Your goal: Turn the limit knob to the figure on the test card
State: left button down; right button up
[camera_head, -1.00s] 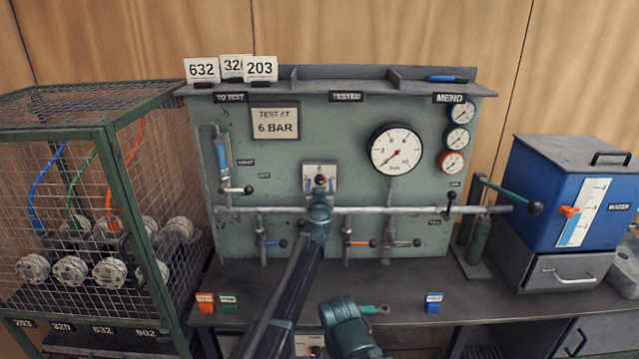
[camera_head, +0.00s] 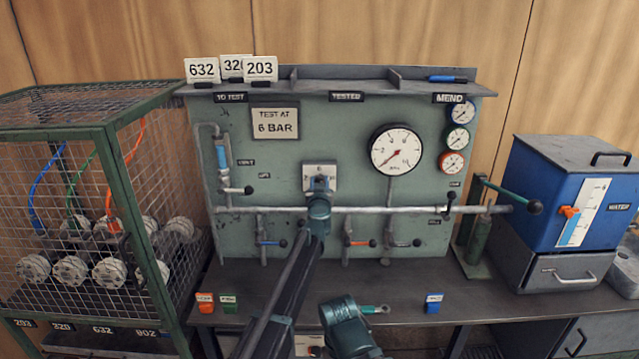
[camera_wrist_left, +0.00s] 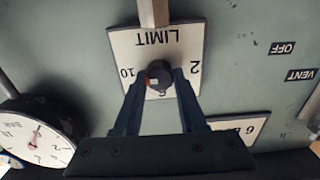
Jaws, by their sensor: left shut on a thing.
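The limit knob (camera_wrist_left: 158,76) is dark and round, with a red mark on its left side in the left wrist view. It sits on a pale plate (camera_wrist_left: 118,48) marked LIMIT, which appears upside down there, with 10 at left, 2 at right and 6 below. My left gripper (camera_head: 320,183) is shut on the knob, one finger on each side. In the head view the gripper hides the knob; the plate (camera_head: 313,170) shows around it. The test card (camera_head: 275,123) reads "TEST AT 6 BAR".
A large gauge (camera_head: 396,150) is right of the plate, and a horizontal pipe (camera_head: 400,210) with several valve levers runs below. A wire cage (camera_head: 122,130) stands at left, a blue water tank (camera_head: 562,190) at right. Small tags (camera_head: 434,303) stand on the bench.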

pick_arm(q)
jog(key=n, duration=0.4)
jog(key=shift+a+n, duration=0.1)
jog(key=shift+n, duration=0.3)
jog(key=shift+a+f+n, duration=0.1)
jog(key=shift+f+n, duration=0.05)
jog(key=shift+n, duration=6.25)
jog(key=shift+c, duration=2.4)
grip_release()
jog(key=shift+s, duration=0.15)
